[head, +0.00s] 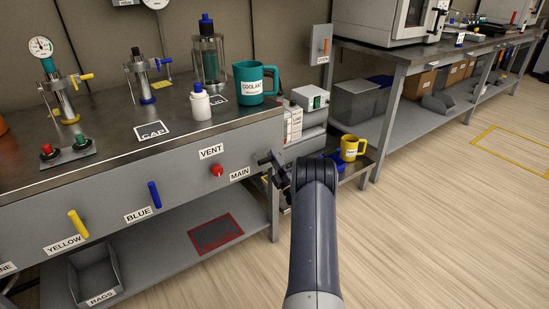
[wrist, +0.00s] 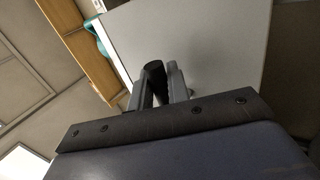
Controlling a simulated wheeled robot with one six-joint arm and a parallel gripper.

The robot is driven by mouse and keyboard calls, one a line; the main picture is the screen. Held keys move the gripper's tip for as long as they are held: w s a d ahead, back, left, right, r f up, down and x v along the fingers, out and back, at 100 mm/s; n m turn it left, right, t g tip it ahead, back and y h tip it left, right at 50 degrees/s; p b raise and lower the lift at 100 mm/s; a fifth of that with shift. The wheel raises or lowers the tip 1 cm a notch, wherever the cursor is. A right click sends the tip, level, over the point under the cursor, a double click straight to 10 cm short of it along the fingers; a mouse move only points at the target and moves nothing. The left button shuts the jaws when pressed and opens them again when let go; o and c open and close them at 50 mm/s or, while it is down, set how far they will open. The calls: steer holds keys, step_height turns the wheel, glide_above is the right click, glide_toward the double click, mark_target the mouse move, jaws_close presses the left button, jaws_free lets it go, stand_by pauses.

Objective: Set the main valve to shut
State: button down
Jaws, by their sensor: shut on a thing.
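The MAIN label (head: 239,173) is on the grey front panel of the left bench, near its right end. My gripper (head: 268,161) is at the panel just right of this label, and my arm reaches up to it from below. In the wrist view, the fingers (wrist: 162,88) are closed around a dark, rounded handle, which I take to be the main valve's handle (wrist: 154,70). The fingers hide most of the handle, so I cannot tell its angle or whether the valve is open or shut.
A red VENT knob (head: 217,170) is close on the left. A blue lever (head: 154,195) and a yellow lever (head: 78,224) are further left. A teal coolant mug (head: 254,83) stands above on the bench. A yellow mug (head: 350,148) is right of my gripper. The floor at right is clear.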

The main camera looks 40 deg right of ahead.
steer(key=c, duration=1.4)
jaws_free()
steer(key=p+v, duration=0.2)
steer(key=v, duration=0.9)
steer(key=shift+w+r, duration=0.1)
steer(key=shift+w, duration=0.05)
steer(key=b+x, duration=0.2)
steer(key=x, duration=0.8)
steer(key=shift+w+r, duration=0.2)
steer(key=shift+w, duration=0.15)
steer(key=shift+r+n+y, duration=0.15)
steer(key=shift+n+y, duration=0.25)
steer(key=shift+n, duration=0.1)
